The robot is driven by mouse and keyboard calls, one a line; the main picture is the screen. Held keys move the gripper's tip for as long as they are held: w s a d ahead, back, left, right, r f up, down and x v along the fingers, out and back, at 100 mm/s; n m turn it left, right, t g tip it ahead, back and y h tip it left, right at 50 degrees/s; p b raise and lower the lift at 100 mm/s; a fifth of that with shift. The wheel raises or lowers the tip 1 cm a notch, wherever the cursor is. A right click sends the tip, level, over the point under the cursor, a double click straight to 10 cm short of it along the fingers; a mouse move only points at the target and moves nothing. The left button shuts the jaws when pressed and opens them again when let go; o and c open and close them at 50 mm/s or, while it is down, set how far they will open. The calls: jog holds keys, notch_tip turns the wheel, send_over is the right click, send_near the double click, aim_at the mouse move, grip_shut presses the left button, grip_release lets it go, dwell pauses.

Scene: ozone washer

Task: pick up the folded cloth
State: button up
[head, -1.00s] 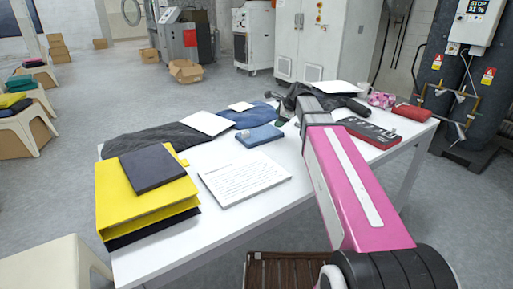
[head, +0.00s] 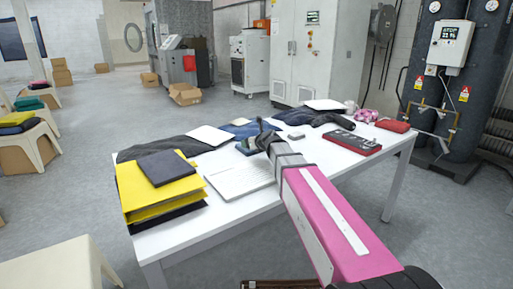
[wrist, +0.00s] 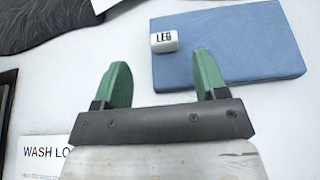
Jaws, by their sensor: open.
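A flat blue folded cloth (wrist: 250,50) lies on the white table, with a small white block marked "LEG" (wrist: 164,41) on its left edge. In the head view the cloth (head: 243,148) is partly hidden by my gripper (head: 264,137). In the wrist view my gripper (wrist: 162,78) is open and empty, with green fingertips spread apart. The right fingertip overlaps the cloth's near-left part in the picture; the left one is over bare table to its left. I cannot tell the height above the cloth.
A printed sheet (head: 238,182) lies nearest the cloth. Yellow folded stuff (head: 150,193) with a dark folded square (head: 166,168) on top is at the left. Dark garments (head: 160,149) lie behind, and a red-black case (head: 345,142) and red pouch (head: 392,125) at the right.

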jog(key=x, duration=0.5)
jog(key=shift+w+d+f, duration=0.1)
jog(key=shift+w+f, duration=0.15)
jog(key=shift+w, duration=0.1)
jog(key=c, duration=1.1)
jog(key=shift+r, duration=0.2)
